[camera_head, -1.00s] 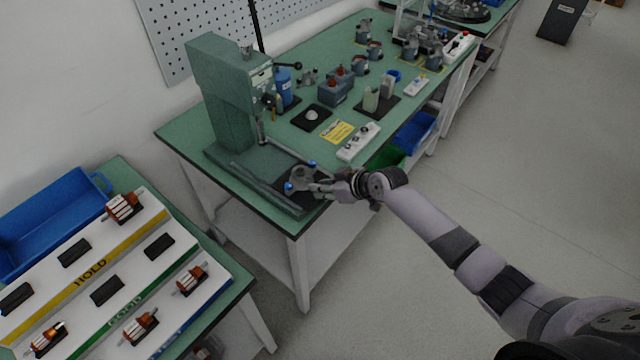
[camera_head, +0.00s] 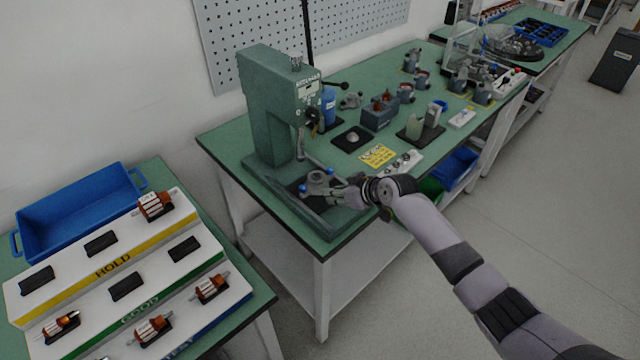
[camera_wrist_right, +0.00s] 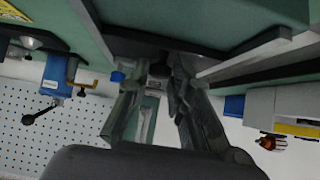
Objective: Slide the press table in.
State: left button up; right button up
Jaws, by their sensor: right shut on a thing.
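The green press (camera_head: 268,105) stands at the near left end of the long workbench. Its sliding press table (camera_head: 318,184), a grey fixture with blue knobs, sits low between the base rails, near the press column. My right gripper (camera_head: 342,193) is shut on the front of the press table, reaching in from the right. In the right wrist view my two fingers (camera_wrist_right: 160,78) close around a dark part under the green base, with a blue knob (camera_wrist_right: 117,77) beside them. The exact grip spot is partly hidden by the fingers. My left gripper is not in view.
A white rack (camera_head: 60,306) with rotors and a blue bin (camera_head: 80,212) stand on the near left bench. A white switch box (camera_head: 402,163), a yellow label (camera_head: 378,155) and a grey box (camera_head: 380,115) lie right of the press. Open floor lies at right.

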aim_at(322, 180)
jog(key=shift+w+a+b, duration=1)
jog(key=shift+w+b, duration=0.25)
jog(key=shift+w, duration=0.05)
jog(key=shift+w+a+b, duration=0.95)
jog(key=shift+w+b, duration=0.3)
jog(key=o, duration=0.6)
jog(key=shift+c, duration=0.2)
jog(key=p+v, duration=0.4)
jog(key=p, duration=0.1)
jog(key=shift+r, duration=0.25)
jog(key=shift+p+v, duration=0.9)
jog(key=shift+p, duration=0.35)
jog(key=shift+s+f, duration=0.1)
jog(key=shift+f, duration=0.05)
